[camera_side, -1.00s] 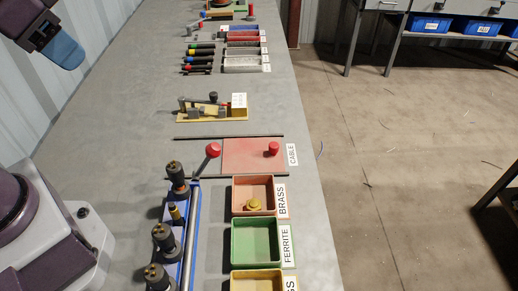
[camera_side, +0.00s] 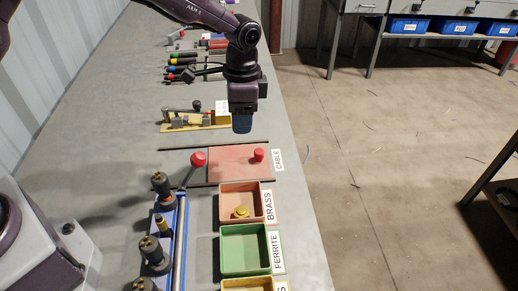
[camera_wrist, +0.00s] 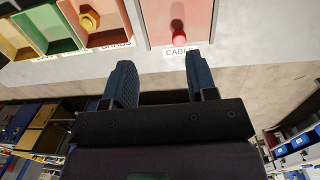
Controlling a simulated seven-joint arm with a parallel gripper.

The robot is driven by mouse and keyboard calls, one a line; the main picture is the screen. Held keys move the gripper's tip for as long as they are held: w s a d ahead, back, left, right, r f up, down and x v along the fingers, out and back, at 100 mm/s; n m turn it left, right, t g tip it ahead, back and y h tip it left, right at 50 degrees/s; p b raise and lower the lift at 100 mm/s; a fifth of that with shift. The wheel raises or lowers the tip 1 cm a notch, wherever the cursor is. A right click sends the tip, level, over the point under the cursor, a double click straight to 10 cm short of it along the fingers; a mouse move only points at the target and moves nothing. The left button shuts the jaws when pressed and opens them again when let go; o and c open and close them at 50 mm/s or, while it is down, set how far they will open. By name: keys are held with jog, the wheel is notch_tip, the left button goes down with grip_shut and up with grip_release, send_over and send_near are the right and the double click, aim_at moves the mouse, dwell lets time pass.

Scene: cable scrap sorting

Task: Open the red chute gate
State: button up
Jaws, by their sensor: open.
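The red chute gate (camera_side: 234,165) is a flat red plate lying between two dark rails on the bench, beside the CABLE label (camera_side: 279,160). A red knob (camera_side: 259,155) stands near its right end, and the knob also shows in the wrist view (camera_wrist: 179,38) above the label. My gripper (camera_side: 242,124) hangs in the air over the bench, near the gate's far rail, with its fingers pointing down. In the wrist view its two blue fingers (camera_wrist: 158,75) are apart with nothing between them, and the knob appears beyond the right finger's tip.
A BRASS bin (camera_side: 229,199) holding a yellow nut-like piece, and a green FERRITE bin (camera_side: 235,250), stand in front of the gate. A red-balled lever (camera_side: 198,159) is just left of it. A yellow-based fixture (camera_side: 190,125) and several coloured-tipped tools lie behind.

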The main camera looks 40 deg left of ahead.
aim_at(259, 151)
jog(key=shift+w+d+m, duration=0.65)
jog(key=shift+w+m, duration=0.95)
jog(key=shift+w, duration=0.6)
jog(key=shift+t, duration=0.4)
notch_tip(259, 151, down, 13)
jog(key=shift+r, duration=0.1)
jog(key=shift+c, duration=0.2)
